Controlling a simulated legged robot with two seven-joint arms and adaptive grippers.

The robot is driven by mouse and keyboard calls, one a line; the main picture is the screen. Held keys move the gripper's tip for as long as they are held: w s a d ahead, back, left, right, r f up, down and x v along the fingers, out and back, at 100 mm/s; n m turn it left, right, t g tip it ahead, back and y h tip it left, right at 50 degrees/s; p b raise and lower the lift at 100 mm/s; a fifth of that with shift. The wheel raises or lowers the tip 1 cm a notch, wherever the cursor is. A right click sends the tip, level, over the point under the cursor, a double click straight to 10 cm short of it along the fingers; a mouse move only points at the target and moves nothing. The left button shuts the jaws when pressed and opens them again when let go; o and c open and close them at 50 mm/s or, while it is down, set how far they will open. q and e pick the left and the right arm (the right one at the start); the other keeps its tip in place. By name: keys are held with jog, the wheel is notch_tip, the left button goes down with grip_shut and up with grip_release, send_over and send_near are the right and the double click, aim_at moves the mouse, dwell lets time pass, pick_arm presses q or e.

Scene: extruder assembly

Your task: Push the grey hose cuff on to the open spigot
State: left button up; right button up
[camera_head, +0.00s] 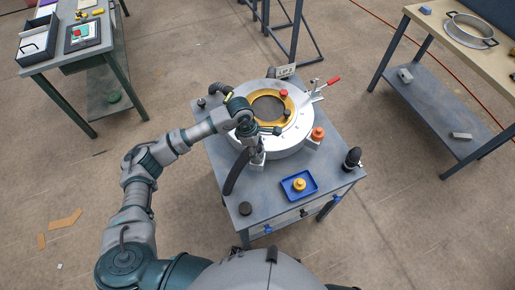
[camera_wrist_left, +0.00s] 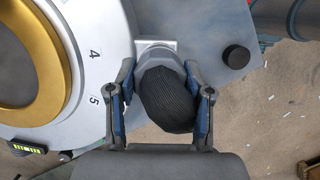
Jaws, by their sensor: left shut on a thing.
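My left gripper (camera_head: 256,152) is at the front of the round silver housing (camera_head: 285,148). In the left wrist view my left gripper (camera_wrist_left: 164,90) has its blue-padded fingers on both sides of the grey cuff (camera_wrist_left: 160,58) and the black ribbed hose (camera_wrist_left: 168,102). The hose also shows in the head view as a dark curved length (camera_head: 236,172) hanging over the table. The cuff faces a pale fitting (camera_wrist_left: 155,44) on the housing's side, which seems to be the spigot. The two look close together or touching; I cannot tell whether the cuff is over it. My right gripper is not in view.
The housing stands on a grey table (camera_head: 225,190). A blue tray (camera_head: 287,194) with a yellow part, a black cap (camera_head: 245,208), an orange knob (camera_head: 318,133) and a dark upright part (camera_head: 352,158) are near the front and right. A red-handled clamp (camera_head: 326,84) is at the back.

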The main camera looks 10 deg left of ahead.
pick_arm(q)
jog(key=shift+f+b, duration=0.4)
jog(key=shift+f, duration=0.15)
jog(key=o, duration=1.2)
jog(key=v, duration=1.2)
